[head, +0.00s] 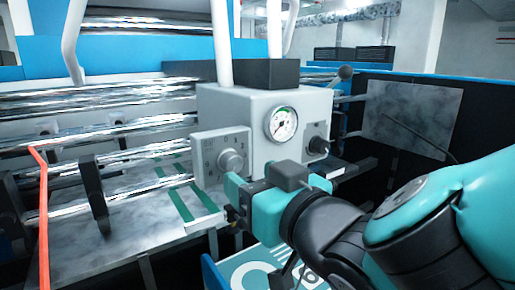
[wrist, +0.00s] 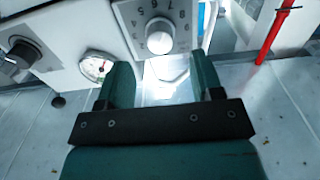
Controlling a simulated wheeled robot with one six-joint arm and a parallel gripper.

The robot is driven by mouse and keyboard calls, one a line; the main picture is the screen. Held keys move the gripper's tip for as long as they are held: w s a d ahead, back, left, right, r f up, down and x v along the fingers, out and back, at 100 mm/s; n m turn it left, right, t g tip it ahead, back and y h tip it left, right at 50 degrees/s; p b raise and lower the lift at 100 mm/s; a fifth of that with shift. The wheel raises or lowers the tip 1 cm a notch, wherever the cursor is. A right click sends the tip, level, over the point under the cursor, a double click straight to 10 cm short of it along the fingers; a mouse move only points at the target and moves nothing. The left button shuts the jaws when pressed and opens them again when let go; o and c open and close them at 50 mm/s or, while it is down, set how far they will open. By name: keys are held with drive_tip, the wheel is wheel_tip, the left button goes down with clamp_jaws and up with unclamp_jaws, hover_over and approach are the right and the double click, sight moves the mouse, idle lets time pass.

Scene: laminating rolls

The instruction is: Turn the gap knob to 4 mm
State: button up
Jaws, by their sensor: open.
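The gap knob (head: 231,161) is a round silver-grey knob on a light panel (head: 207,142) at the left of a pale control box. In the wrist view the knob (wrist: 160,36) shows near the top centre, and its panel (wrist: 128,15) carries printed digits around it, some cut off by the picture edge. I cannot make out a pointer or the present setting. My gripper (head: 238,190) has teal fingers and is close in front of and below the knob. In the wrist view my gripper (wrist: 161,72) is open and empty, its fingers apart, with the knob beyond the tips.
A round gauge (head: 283,123) and a black knob (head: 318,145) sit on the box to the right of the gap knob. Shiny rollers (head: 130,125) lie to the left. A red-orange bar (head: 42,215) stands at the far left.

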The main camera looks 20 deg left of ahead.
sight(235, 166)
drive_tip(key=p+x, duration=0.2)
drive_tip(key=x, duration=0.3)
drive_tip(key=c, duration=0.9)
